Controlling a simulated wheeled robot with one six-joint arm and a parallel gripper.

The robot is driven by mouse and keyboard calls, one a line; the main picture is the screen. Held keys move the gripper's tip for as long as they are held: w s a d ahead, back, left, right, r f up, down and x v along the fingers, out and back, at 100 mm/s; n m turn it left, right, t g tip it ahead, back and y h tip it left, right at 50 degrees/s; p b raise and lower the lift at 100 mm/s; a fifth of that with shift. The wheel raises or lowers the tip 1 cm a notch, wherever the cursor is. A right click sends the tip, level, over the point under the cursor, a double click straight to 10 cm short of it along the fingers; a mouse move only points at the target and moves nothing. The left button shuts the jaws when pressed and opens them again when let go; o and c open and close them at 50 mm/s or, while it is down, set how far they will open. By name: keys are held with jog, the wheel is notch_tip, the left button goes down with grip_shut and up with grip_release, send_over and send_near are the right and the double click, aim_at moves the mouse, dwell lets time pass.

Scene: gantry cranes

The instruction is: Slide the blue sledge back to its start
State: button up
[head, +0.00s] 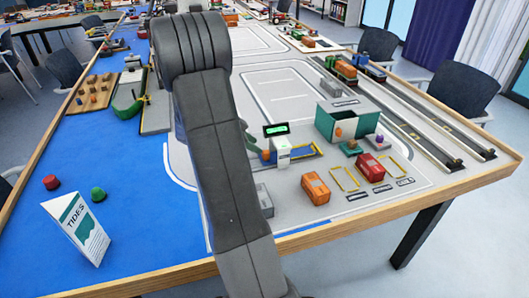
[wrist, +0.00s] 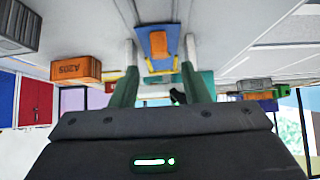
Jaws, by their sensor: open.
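In the wrist view, the blue sledge (wrist: 144,42) appears as a blue plate with an orange block (wrist: 158,46) at its middle. Yellow strips show beside it. My gripper (wrist: 161,58) is open, its two fingers apart, with the sledge in the gap seen between and beyond the tips. I cannot tell whether either finger touches it.
An orange container (head: 315,188), a red container (head: 370,166) and an open green bin (head: 347,121) stand right of the track. A TIDES card (head: 77,229) is at front left. The blue table area is mostly clear.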

aim_at(265, 151)
jog(key=x, duration=0.6)
jog(key=shift+w+d+f, duration=0.1)
jog(key=shift+d+f, duration=0.2)
grip_shut()
